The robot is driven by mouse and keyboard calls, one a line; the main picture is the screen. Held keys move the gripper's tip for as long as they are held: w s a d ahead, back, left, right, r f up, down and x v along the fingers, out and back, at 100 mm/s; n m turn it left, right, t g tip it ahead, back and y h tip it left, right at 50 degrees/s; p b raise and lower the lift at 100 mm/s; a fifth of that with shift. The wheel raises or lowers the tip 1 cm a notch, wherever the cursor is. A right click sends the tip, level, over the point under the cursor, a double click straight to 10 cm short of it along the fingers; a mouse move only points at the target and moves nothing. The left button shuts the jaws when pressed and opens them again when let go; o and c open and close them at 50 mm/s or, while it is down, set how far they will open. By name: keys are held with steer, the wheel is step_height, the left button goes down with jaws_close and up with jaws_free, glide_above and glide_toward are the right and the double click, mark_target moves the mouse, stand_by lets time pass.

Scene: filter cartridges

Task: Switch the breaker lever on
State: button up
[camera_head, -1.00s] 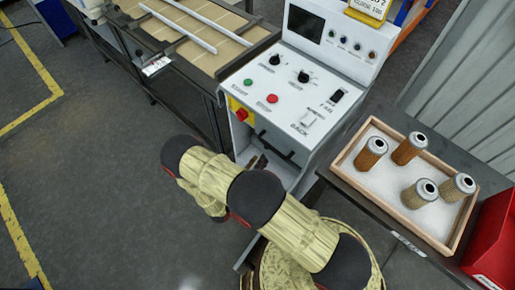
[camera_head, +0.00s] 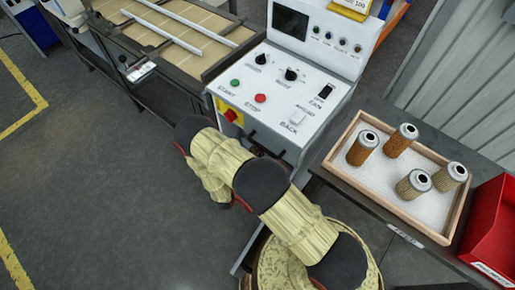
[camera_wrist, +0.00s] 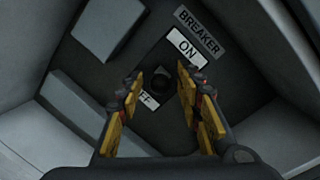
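In the wrist view a dark breaker lever (camera_wrist: 160,82) shows end-on, as a small dark rounded knob on a dark plate. A white ON label (camera_wrist: 187,48) and a grey BREAKER label (camera_wrist: 198,32) lie on its upper right. A partly covered OFF label (camera_wrist: 149,96) lies at its lower left. My gripper (camera_wrist: 161,76) is open, with one yellow-and-black finger on each side of the lever. I cannot tell whether the fingers touch it, nor which way it leans. In the head view the gripper and lever are hidden behind my arm and the console.
The white console (camera_head: 285,85) carries knobs, buttons and a red-yellow switch (camera_head: 232,117). A wooden tray (camera_head: 343,138) with several filter cartridges stands on a dark table at right, beside a red bin (camera_head: 492,230). Pale blocks or walls (camera_wrist: 108,25) surround the breaker plate in the wrist view.

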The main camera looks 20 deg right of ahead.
steer(key=c, duration=0.3)
jaws_close()
stand_by(0.7)
